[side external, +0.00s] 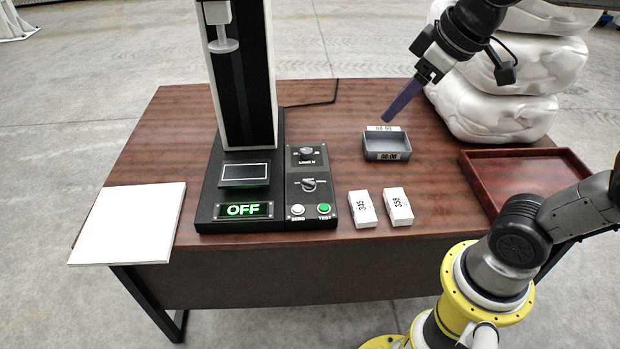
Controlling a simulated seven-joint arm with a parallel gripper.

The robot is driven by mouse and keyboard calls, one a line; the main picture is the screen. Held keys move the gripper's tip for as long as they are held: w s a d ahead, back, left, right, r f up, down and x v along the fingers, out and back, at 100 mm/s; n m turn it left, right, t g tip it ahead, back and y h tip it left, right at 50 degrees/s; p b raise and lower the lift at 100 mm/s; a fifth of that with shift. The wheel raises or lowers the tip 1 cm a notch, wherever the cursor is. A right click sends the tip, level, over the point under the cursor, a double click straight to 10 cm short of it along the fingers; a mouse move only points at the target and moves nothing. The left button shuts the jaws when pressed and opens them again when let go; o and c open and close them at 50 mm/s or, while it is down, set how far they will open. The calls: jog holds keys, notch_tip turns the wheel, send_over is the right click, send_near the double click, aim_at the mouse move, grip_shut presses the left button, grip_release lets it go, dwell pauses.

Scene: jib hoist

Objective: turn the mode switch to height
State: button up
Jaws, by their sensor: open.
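A black test stand (236,190) with a tall column stands on the wooden table. On the right of its base is a control panel with two dark rotary knobs. The lower knob (308,185) has small labels around it that are too small to read; it appears to be the mode switch. The upper knob (306,153) sits above a label I cannot read for certain. A green-lit display (243,210) reads OFF. My gripper (388,118) is open, its purple fingers overlapping in this view. It hangs above the table's back right, well away from the knobs.
White ZERO (298,210) and green TEST (324,209) buttons sit below the lower knob. Two white boxes (362,209) (398,207) lie right of the panel. A grey tray (386,146) is below my gripper, a red tray (478,178) farther right. A white board (128,223) lies left.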

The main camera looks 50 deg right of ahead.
jog(key=w+f+g, duration=0.2)
jog(key=w, duration=0.8)
jog(key=n+g, duration=0.1)
jog(key=g, duration=0.3)
send_over(310, 182)
notch_tip(310, 182, down, 16)
notch_tip(310, 182, down, 14)
jog(key=shift+r, duration=0.1)
grip_shut()
